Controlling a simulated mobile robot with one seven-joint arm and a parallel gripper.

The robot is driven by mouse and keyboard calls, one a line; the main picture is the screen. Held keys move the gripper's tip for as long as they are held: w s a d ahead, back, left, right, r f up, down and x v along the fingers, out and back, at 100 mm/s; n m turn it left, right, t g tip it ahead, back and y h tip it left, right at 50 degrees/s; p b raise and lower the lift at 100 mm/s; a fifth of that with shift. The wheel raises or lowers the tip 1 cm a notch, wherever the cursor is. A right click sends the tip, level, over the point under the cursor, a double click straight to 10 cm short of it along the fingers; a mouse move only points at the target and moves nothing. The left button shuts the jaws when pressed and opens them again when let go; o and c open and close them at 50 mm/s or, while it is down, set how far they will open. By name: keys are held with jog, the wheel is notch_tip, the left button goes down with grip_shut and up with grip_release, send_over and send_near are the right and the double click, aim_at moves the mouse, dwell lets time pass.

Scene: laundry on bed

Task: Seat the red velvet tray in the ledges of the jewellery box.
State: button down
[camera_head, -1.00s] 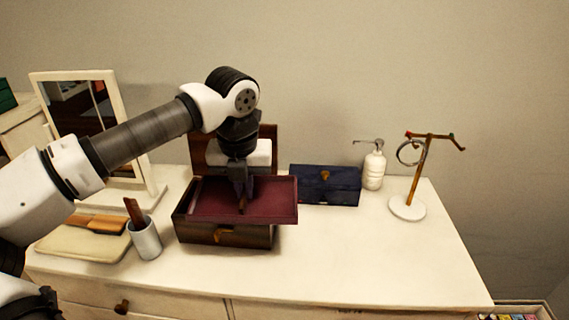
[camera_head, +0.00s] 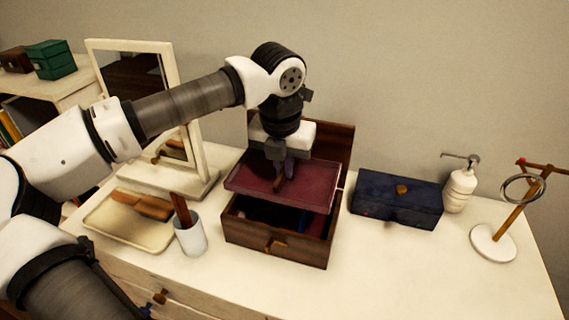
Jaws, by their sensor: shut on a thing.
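The red velvet tray (camera_head: 250,180) hangs above the open jewellery box, close to level and apart from its front rim. My gripper (camera_head: 281,180) points down over the tray and is shut on the small brown handle at its middle. The brown wooden jewellery box (camera_head: 247,233) stands on the dresser with its lid (camera_head: 333,146) raised at the back. Under the tray's front edge I see into the dark box, with bluish and red contents. The ledges and the tray's underside are hidden.
Left of the box are a cup (camera_head: 191,239) with a brown item, a cream tray (camera_head: 120,231) with brushes and a mirror (camera_head: 207,175). To the right are a dark blue box (camera_head: 396,200), a white dispenser (camera_head: 460,190) and a jewellery stand (camera_head: 493,242). The dresser's front right is clear.

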aim_at(284, 180)
jog(key=shift+f+b, duration=0.1)
jog(key=shift+b, duration=0.25)
notch_tip(284, 180, down, 6)
jog(key=b, duration=0.5)
jog(key=shift+r+b, duration=0.2)
jog(key=shift+b, duration=0.8)
dwell(1.5)
jog(key=shift+f, duration=0.2)
jog(key=shift+f+b, duration=0.35)
jog(key=shift+b, duration=0.15)
jog(key=shift+f+b, duration=0.7)
jog(key=shift+r, duration=0.25)
jog(key=shift+r+p, duration=0.5)
jog(key=shift+r, duration=0.2)
